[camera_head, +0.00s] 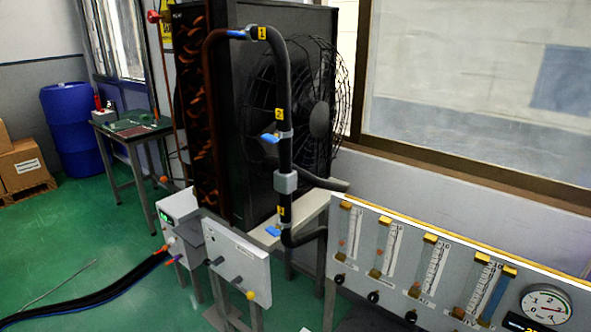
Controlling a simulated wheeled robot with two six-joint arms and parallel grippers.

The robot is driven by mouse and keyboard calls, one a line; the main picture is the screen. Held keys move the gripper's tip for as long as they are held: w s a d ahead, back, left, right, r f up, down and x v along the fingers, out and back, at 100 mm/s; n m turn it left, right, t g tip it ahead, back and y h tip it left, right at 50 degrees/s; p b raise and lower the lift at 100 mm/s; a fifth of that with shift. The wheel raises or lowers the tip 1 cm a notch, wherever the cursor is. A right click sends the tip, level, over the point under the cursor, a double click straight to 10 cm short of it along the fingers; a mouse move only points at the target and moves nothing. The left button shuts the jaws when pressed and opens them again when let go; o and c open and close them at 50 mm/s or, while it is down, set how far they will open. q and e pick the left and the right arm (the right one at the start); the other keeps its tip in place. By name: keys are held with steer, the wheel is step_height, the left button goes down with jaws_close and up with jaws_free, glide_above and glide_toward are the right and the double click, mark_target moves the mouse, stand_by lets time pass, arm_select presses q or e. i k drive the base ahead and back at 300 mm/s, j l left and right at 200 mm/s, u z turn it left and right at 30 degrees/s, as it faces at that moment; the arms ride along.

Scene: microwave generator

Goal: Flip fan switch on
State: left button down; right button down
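The fan (318,120) sits in a black wire cage on the side of a tall dark radiator unit (250,110). A white control box (178,212) with a small green display stands below it at the left. A white panel (240,262) to its right carries a grey knob or lever (216,261) and a yellow knob (250,295). I cannot tell which of these controls is the fan switch, or its position. Neither of my grippers shows in the head view.
A black pipe (284,100) with blue-handled valves runs down before the fan. A flowmeter panel (420,262) with a gauge (545,305) fills the lower right. Dark hoses (110,290) cross the green floor. A small table (132,130), blue barrel (72,118) and boxes (22,165) stand behind.

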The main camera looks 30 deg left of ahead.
mark_target(206, 262)
steer(key=u, duration=1.7)
steer(key=i, duration=0.8)
